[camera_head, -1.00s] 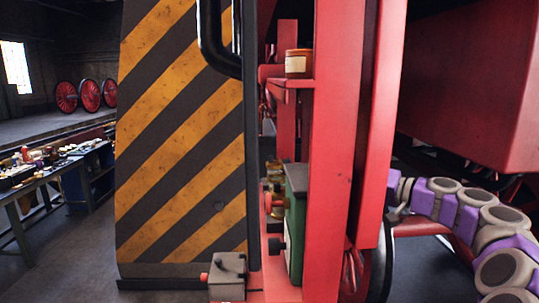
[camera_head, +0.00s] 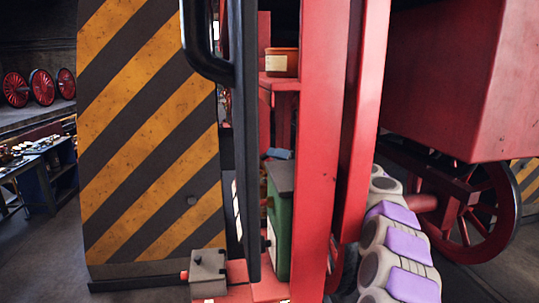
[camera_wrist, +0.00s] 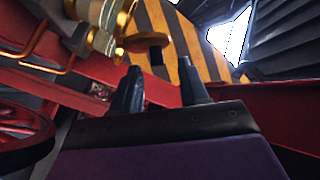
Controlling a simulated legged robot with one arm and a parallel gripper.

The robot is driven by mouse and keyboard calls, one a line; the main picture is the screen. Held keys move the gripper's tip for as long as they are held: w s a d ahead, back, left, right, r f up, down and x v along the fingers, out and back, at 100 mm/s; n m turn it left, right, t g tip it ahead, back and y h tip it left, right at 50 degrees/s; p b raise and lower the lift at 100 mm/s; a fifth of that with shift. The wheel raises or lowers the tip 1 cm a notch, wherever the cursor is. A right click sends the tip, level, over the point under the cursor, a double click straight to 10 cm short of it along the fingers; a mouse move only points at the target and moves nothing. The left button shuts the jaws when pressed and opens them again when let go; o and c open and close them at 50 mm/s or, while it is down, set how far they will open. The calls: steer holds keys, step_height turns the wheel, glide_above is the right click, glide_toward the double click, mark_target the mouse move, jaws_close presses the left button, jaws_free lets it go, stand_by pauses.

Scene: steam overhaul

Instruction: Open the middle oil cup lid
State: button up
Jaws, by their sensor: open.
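My gripper (camera_wrist: 160,66) shows in the wrist view with two dark fingers apart and nothing between them. Brass and pale metal fittings (camera_wrist: 100,28) hang at the top left of that view, with thin copper pipes. A flat orange-brown disc (camera_wrist: 145,41) lies just beyond the fingertips, slightly left of the gap. I cannot tell whether these fittings are the oil cups, or which lid is the middle one. In the head view my gripper is hidden behind the red upright, and no oil cup lid shows clearly.
A yellow-and-black striped panel (camera_head: 150,140) and a red upright (camera_head: 322,150) stand close ahead. A green box (camera_head: 279,225) and a grey block (camera_head: 208,272) sit low between them. A red wheel (camera_head: 480,205) is at right. Open floor (camera_head: 50,265) lies at left.

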steer(key=shift+w+a+f+p, duration=0.2)
steer(key=shift+w+a+p, duration=0.15)
steer(key=shift+w+a, duration=0.7)
steer(key=shift+s+a, duration=0.15)
steer(key=shift+a, duration=0.15)
steer(key=c, duration=0.4)
steer(key=shift+d, duration=0.45)
jaws_close()
steer(key=shift+a, duration=0.1)
